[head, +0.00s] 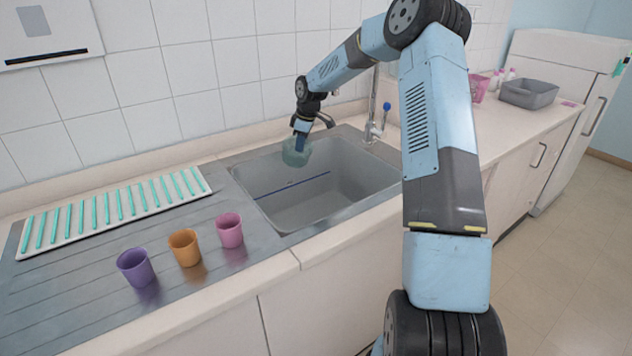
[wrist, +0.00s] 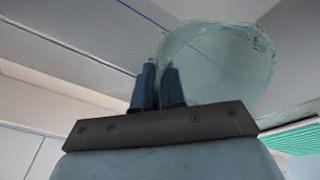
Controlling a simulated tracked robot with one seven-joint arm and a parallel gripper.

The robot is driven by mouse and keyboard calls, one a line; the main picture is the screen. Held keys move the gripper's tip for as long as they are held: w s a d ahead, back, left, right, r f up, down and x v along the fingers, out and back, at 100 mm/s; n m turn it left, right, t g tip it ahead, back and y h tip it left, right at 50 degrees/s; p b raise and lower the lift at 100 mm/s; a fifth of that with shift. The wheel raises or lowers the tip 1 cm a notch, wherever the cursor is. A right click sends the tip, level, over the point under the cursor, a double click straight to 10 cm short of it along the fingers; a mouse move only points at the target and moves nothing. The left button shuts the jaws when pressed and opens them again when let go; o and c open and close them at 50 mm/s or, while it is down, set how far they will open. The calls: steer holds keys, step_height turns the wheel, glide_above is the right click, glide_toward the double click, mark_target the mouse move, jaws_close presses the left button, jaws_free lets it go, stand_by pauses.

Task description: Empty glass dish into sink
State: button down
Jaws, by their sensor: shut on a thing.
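The glass dish (head: 294,158), clear with a green tint, hangs over the back left part of the grey sink (head: 345,185). My gripper (head: 300,143) is shut on the dish at its rim. In the wrist view, the two blue fingers (wrist: 158,88) stand close together against the side of the round dish (wrist: 222,62). The sink basin is open, with a dark blue line across its inside. I cannot tell the dish's exact tilt or whether it holds liquid.
A tap (head: 374,122) with a blue handle stands behind the sink. Purple (head: 135,267), orange (head: 185,247) and pink (head: 229,230) cups stand on the drainboard, left of the sink. A white rack (head: 115,208) with several teal strips lies behind them. A grey tub (head: 529,93) sits far right.

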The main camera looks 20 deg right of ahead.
steer(key=shift+w+a+r+g+h+b, duration=0.25)
steer(key=shift+w+r+g+h+b, duration=0.15)
steer(key=shift+w+g+b, duration=0.4)
steer(key=shift+w+a+r+g+h+b, duration=0.3)
steer(key=shift+w+r+g+b, duration=0.25)
steer(key=shift+g, duration=0.45)
steer(key=shift+f, duration=0.1)
